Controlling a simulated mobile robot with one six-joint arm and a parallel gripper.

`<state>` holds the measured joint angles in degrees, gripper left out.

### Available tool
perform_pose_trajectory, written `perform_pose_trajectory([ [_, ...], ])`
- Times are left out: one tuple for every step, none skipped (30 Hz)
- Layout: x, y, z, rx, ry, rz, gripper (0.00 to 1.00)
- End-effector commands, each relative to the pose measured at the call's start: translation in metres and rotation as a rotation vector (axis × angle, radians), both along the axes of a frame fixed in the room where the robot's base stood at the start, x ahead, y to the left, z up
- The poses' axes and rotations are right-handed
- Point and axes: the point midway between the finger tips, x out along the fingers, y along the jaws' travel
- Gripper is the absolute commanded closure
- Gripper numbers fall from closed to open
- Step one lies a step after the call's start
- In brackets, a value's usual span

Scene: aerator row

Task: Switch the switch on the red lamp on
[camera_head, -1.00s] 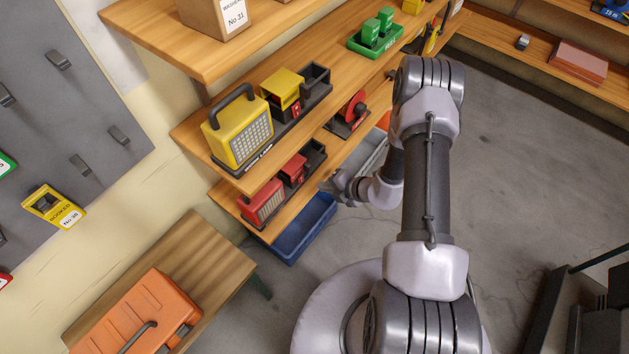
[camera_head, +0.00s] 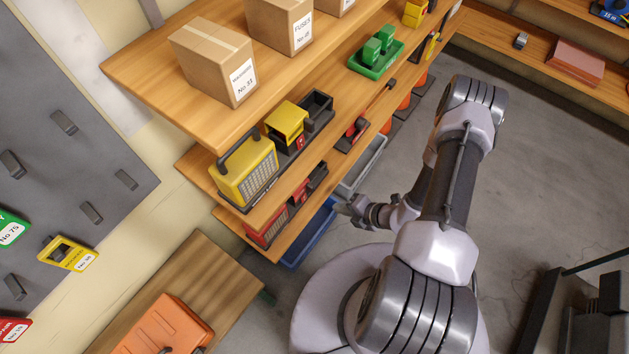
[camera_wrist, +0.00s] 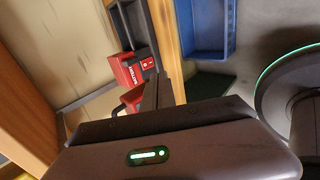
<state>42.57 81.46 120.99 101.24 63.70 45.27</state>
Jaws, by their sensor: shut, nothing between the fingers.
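The red lamp (camera_head: 265,228) stands on the lower shelf in the head view, partly covered by the shelf above. A red block (camera_head: 300,192) sits in a dark tray beside it. In the wrist view a red block with a white label (camera_wrist: 135,68) shows in the dark tray. A smaller red patch (camera_wrist: 131,97) lies below it, mostly behind my gripper; I cannot tell if it is the lamp. The lamp's switch cannot be made out. My gripper (camera_head: 347,207) is shut and empty, out in front of the shelf and apart from the lamp.
The yellow lamp (camera_head: 244,172) stands on the shelf above, with cardboard boxes (camera_head: 218,62) higher up. A blue bin (camera_head: 312,237) is below the red lamp; it also shows in the wrist view (camera_wrist: 207,28). An orange case (camera_head: 165,328) lies on the bench (camera_head: 210,275).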

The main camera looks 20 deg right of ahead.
Motion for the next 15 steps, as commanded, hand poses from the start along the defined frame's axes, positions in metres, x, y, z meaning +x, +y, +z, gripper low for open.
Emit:
perform_pose_trajectory([
  [-0.005,0.001,0.002,0.001,0.001,-0.001,1.0],
  [-0.005,0.001,0.0,0.001,0.0,-0.001,1.0],
  [-0.005,0.001,-0.001,0.001,-0.001,0.0,1.0],
  [-0.005,0.001,-0.002,0.0,-0.001,0.001,1.0],
  [-0.005,0.001,-0.002,0.0,-0.001,0.001,1.0],
  [-0.005,0.001,-0.002,0.0,-0.001,0.001,1.0],
  [-0.005,0.001,-0.002,0.0,-0.001,0.001,1.0],
  [-0.005,0.001,-0.002,0.0,-0.001,0.001,1.0],
  [-0.004,0.001,-0.003,0.0,-0.001,0.001,1.0],
  [-0.003,0.002,-0.005,0.0,-0.001,0.002,1.0],
  [-0.002,0.003,-0.007,-0.001,0.0,0.002,1.0],
  [0.001,0.005,-0.011,0.0,0.0,0.003,1.0],
  [0.003,0.008,-0.014,0.001,0.0,0.004,1.0],
  [0.006,0.01,-0.018,0.001,0.0,0.005,1.0],
  [0.011,0.014,-0.024,0.001,-0.001,0.004,1.0],
])
